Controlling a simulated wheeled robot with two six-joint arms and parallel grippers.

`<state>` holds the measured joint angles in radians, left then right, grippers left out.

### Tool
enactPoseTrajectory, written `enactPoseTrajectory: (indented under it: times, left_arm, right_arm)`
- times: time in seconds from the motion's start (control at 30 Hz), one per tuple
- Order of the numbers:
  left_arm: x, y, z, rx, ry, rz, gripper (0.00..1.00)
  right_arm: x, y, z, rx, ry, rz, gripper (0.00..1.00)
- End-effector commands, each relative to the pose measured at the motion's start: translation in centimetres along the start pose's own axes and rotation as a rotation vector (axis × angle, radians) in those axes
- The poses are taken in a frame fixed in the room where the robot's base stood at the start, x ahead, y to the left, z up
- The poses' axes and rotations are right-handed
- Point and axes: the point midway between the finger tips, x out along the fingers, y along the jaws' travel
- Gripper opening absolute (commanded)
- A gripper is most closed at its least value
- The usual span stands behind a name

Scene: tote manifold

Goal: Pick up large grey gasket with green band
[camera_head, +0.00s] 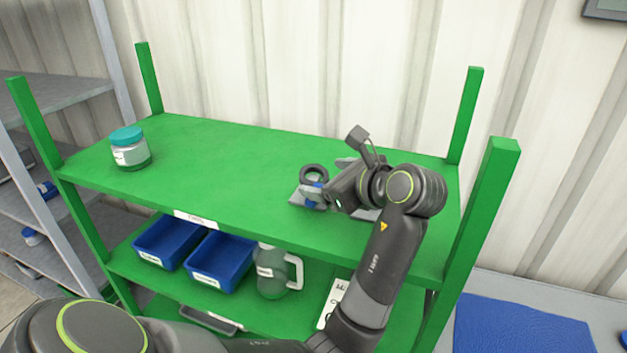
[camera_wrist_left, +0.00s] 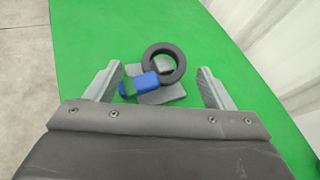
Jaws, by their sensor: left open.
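A dark grey ring, likely the gasket (camera_head: 314,166), stands tilted on the green shelf top, beside or against a grey plate with a blue block. In the left wrist view the ring (camera_wrist_left: 181,62) lies between the fingers, toward their far end. I cannot make out a green band on it. The blue block (camera_wrist_left: 143,82) and the grey plate (camera_wrist_left: 163,96) are right by the ring, on its near side. My left gripper (camera_wrist_left: 160,78) is open and empty, its fingers on either side of these things; it also shows in the head view (camera_head: 327,181). My right gripper is out of view.
A jar with a teal lid (camera_head: 130,149) stands at the left of the shelf top (camera_head: 220,160). The middle of that top is clear. Below are two blue bins (camera_head: 222,281) and a jug (camera_head: 272,284). Green posts rise at the corners (camera_head: 487,200).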

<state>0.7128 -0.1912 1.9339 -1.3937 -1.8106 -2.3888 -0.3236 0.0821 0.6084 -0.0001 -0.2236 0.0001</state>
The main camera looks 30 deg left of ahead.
Motion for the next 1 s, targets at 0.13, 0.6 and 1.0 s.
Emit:
enactPoseTrajectory:
  times: [0.13, 0.6, 1.0]
  left_arm:
    - [2.0, 0.1, 0.6, 0.003, -0.004, 0.004, 0.76]
    - [4.2, 0.1, 0.1, -0.001, 0.000, 0.000, 0.76]
    - [4.2, 0.1, 0.1, 0.000, -0.001, 0.000, 0.25]
  right_arm:
    - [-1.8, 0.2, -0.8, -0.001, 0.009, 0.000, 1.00]
    - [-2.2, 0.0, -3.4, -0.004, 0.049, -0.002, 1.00]
    - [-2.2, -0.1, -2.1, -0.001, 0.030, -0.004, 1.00]
